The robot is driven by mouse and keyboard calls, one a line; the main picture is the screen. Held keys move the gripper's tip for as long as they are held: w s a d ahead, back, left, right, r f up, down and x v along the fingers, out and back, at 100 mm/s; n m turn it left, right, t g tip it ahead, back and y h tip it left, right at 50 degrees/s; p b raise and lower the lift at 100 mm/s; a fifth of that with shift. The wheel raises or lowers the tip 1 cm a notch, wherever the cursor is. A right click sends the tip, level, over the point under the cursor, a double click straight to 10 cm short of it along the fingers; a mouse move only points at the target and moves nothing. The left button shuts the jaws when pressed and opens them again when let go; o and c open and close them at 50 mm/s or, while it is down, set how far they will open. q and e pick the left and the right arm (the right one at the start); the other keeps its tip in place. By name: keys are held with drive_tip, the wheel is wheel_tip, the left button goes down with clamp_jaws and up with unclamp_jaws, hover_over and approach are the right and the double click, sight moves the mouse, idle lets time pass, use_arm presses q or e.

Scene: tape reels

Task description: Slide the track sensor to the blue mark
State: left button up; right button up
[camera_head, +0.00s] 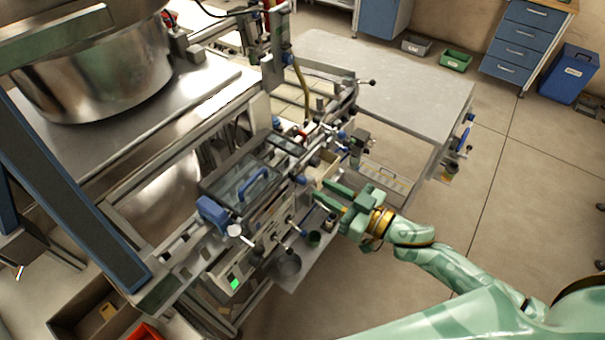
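My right arm comes in from the lower right, and its green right gripper (322,190) reaches to the front side of the machine (250,195). Its two fingers point left and stand apart, with no object clearly seen between them. The fingertips are close to a crowded row of small metal and blue fittings (300,180). I cannot pick out the track sensor or the blue mark for certain among these small parts. My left gripper is not in view.
A clear-lidded box with a blue handle (252,183) sits left of the gripper. A large steel drum (95,75) stands at upper left. A bare grey table (400,85) is behind. A cardboard box (90,312) is at lower left. The floor at right is open.

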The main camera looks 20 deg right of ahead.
sight(306, 181)
drive_tip(key=x, duration=0.6)
drive_tip(key=shift+a, duration=0.15)
drive_tip(key=shift+w+a, duration=0.25)
drive_tip(key=shift+w, duration=0.15)
clamp_jaws()
drive_tip(key=s+a+p, duration=0.3)
drive_tip(key=s+a, duration=0.2)
drive_tip(key=a, duration=0.2)
drive_tip(key=shift+s, duration=0.35)
unclamp_jaws()
